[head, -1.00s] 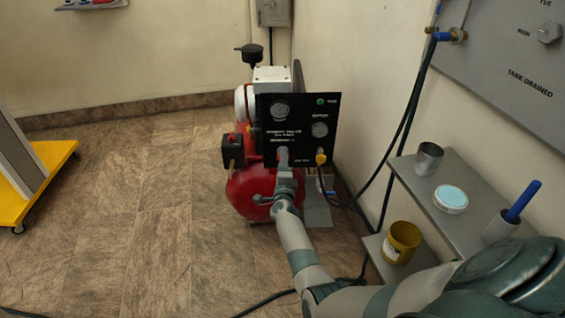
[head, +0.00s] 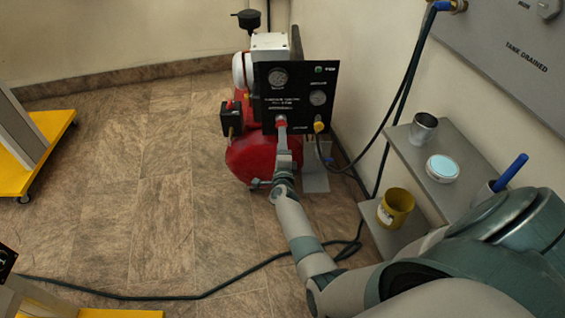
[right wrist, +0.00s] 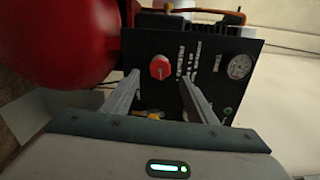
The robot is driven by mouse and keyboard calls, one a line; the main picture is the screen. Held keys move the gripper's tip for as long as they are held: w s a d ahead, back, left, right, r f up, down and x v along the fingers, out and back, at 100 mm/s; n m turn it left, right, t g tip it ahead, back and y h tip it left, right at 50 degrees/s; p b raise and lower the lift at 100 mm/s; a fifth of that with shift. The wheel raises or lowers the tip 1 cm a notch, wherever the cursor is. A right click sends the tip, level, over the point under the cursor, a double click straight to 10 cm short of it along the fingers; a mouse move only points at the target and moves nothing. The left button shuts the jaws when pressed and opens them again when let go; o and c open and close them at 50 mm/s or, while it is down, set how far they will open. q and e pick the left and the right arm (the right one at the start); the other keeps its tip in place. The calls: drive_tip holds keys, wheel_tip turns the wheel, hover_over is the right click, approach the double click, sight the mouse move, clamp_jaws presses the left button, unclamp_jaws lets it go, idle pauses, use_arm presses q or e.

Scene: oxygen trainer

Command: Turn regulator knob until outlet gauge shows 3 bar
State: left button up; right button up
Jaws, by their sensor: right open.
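The red regulator knob (head: 281,121) is low on the black panel (head: 266,132) of the red compressor. It also shows in the right wrist view (right wrist: 160,67), facing the camera. My right gripper (head: 282,138) is at the panel in front of the knob. In the right wrist view its open fingers (right wrist: 159,76) are on either side of the knob, with gaps; whether they reach its depth is unclear. Two round gauges are on the panel, one upper left (head: 278,78) and one at right (head: 318,98). Their needles and labels are too small to read. My left gripper is out of view.
A yellow hose fitting (head: 318,127) is right of the knob, with a dark hose. A shelf (head: 432,195) at right holds a metal cup (head: 423,129) and a blue-topped tin (head: 442,168). A hose (head: 200,297) crosses the floor. Open floor lies left.

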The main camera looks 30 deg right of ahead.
use_arm(q)
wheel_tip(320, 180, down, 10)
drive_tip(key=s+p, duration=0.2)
drive_tip(key=p, duration=0.1)
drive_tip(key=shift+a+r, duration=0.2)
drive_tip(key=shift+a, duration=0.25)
use_arm(e)
drive_tip(key=v, duration=1)
drive_tip(key=shift+s+a, duration=0.25)
drive_tip(key=shift+s, duration=0.05)
drive_tip(key=shift+f, duration=0.1)
